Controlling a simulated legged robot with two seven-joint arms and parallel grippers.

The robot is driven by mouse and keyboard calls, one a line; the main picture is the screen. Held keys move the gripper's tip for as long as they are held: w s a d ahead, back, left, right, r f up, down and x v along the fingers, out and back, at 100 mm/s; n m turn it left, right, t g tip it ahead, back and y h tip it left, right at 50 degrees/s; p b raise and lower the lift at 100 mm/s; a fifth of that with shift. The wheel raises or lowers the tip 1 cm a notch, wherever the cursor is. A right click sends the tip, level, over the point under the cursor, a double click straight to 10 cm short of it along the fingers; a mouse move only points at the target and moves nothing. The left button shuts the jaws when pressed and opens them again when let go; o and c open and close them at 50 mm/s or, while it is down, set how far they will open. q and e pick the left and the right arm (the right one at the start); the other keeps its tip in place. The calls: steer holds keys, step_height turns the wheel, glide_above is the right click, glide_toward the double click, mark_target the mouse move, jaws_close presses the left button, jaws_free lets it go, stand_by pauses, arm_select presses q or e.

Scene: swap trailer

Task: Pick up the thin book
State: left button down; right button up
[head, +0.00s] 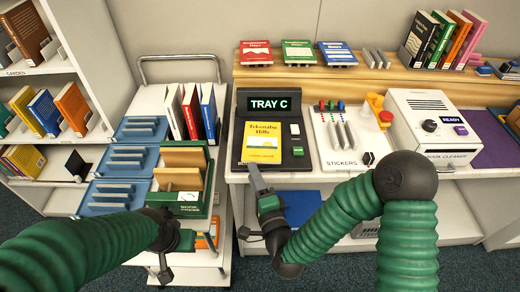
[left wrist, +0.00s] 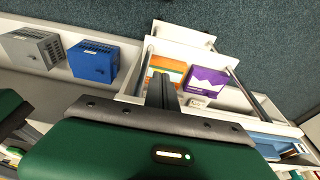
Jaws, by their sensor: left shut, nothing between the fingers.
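A yellow book (head: 263,142) titled as Hills lies on the dark TRAY C stand (head: 240,162) in the middle of the counter. I cannot tell which book is the thin one. My right gripper (head: 256,178) points up at the counter's front edge, just below the yellow book; its jaw opening is unclear. My left gripper (head: 165,272) hangs low in front of the cart, and its shut, empty fingers show in the left wrist view (left wrist: 162,82). Beyond them, an orange-and-white item (left wrist: 168,68) and a purple-and-white item (left wrist: 206,80) lie on a white shelf or drawer.
The cart holds blue trays (head: 141,129), upright books (head: 191,112) and a green book press (head: 184,150). A sticker station (head: 340,138) and a white book cleaner (head: 432,122) stand right. Blue and grey boxes (left wrist: 92,61) show in the left wrist view.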

mark_target(249, 154)
steer(key=x, duration=0.5)
steer(key=d+x, duration=0.1)
steer(key=x, duration=0.1)
steer(key=shift+w, duration=0.45)
steer(key=shift+w+a, duration=0.25)
steer(key=shift+a, duration=0.05)
steer(key=shift+s+d, duration=0.1)
steer(key=shift+d, duration=0.05)
jaws_close()
